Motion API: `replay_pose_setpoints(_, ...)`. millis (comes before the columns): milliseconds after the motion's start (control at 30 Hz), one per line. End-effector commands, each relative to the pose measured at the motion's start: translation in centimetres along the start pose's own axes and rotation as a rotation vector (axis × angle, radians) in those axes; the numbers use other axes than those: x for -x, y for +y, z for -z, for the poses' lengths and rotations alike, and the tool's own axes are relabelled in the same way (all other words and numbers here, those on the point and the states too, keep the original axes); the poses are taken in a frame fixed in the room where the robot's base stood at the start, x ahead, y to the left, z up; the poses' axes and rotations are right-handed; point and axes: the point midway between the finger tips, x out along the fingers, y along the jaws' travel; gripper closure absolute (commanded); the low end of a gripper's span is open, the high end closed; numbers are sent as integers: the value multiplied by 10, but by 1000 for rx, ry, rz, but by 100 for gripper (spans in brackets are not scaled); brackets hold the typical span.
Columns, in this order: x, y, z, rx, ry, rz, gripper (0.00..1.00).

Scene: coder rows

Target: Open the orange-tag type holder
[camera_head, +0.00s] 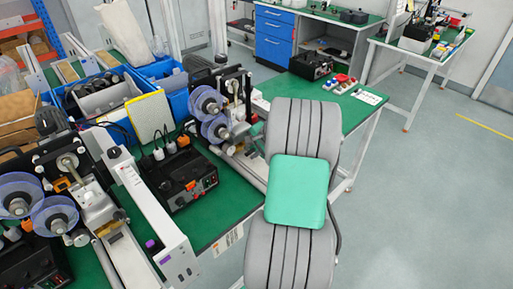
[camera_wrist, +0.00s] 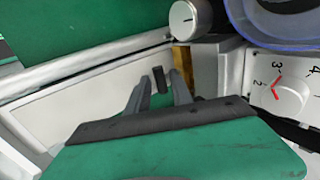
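In the wrist view my gripper (camera_wrist: 160,77) has its two grey fingers apart. A small dark upright piece (camera_wrist: 160,80) shows between the fingertips, in front of a pale panel; I cannot tell whether they touch it. A brass-coloured block (camera_wrist: 181,57) is just beyond, right of the fingertips. No orange tag shows in this view, so I cannot tell whether this is the orange-tag type holder. In the head view my arm hides the gripper near the far coder (camera_head: 225,110). The near coder (camera_head: 75,190) at left carries a small orange piece (camera_head: 62,184).
A black control box (camera_head: 185,180) with orange parts stands between the coders on the green bench (camera_head: 232,205). Beside the wrist are a silver knob (camera_wrist: 190,18), a numbered dial (camera_wrist: 280,95) and a blue reel (camera_wrist: 280,20). The floor at right (camera_head: 430,200) is clear.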

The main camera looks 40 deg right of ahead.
Motion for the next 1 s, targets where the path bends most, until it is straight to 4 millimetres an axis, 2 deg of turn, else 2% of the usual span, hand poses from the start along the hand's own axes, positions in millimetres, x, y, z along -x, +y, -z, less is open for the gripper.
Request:
replay_pose_setpoints(67,0,0,0,0,0,0,80)
replay_pose_setpoints(300,0,0,0,0,0,0,100)
replay_pose_setpoints(1000,1,0,0,0,1,1,100)
